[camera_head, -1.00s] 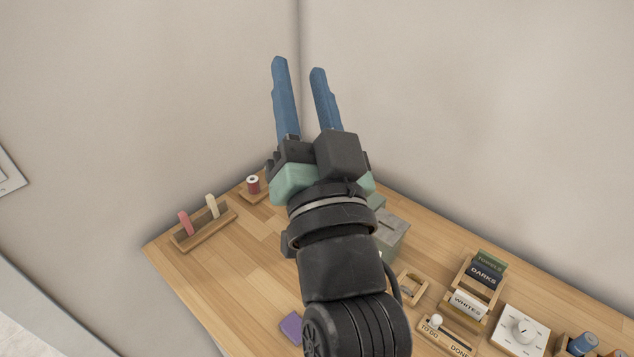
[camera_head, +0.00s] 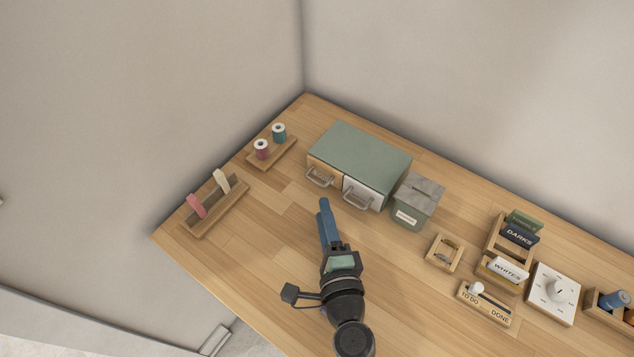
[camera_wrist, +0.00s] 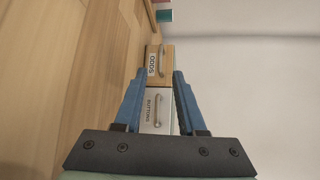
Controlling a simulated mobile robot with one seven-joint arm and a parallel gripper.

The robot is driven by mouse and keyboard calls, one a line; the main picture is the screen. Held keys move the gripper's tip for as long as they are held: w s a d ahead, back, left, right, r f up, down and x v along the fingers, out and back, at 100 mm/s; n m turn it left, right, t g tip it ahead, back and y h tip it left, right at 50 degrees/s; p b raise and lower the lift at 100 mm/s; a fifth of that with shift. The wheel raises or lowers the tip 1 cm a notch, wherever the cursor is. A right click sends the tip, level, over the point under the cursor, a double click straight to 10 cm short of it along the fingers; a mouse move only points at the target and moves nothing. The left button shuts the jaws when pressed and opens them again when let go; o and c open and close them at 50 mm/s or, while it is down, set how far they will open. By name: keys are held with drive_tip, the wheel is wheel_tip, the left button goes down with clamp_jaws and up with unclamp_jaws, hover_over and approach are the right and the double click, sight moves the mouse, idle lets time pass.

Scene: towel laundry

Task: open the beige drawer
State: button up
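The beige drawer (camera_head: 325,173) is the left front of a green-topped cabinet (camera_head: 360,148) and has a grey bar handle (camera_head: 319,180). It looks shut. In the wrist view the beige drawer (camera_wrist: 158,60) is labelled ODDS and lies ahead, beyond the fingertips. The white drawer (camera_head: 361,192) beside it also looks shut; in the wrist view it is labelled BUTTONS (camera_wrist: 156,110) and shows between my fingers. My gripper (camera_wrist: 162,78) is open and empty. In the head view my gripper (camera_head: 324,206) is in front of the cabinet, apart from the beige handle.
A green-grey lidded box (camera_head: 414,207) stands right of the cabinet. A spool tray (camera_head: 272,154) and a wooden holder (camera_head: 217,210) with pink and cream pieces are at the left. Card racks and a dial box (camera_head: 553,292) stand at the right. The tabletop left of my gripper is clear.

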drive_tip(key=x, duration=0.7)
drive_tip(key=shift+w+a, duration=0.1)
drive_tip(key=shift+w, duration=0.3)
clamp_jaws()
idle(1.0)
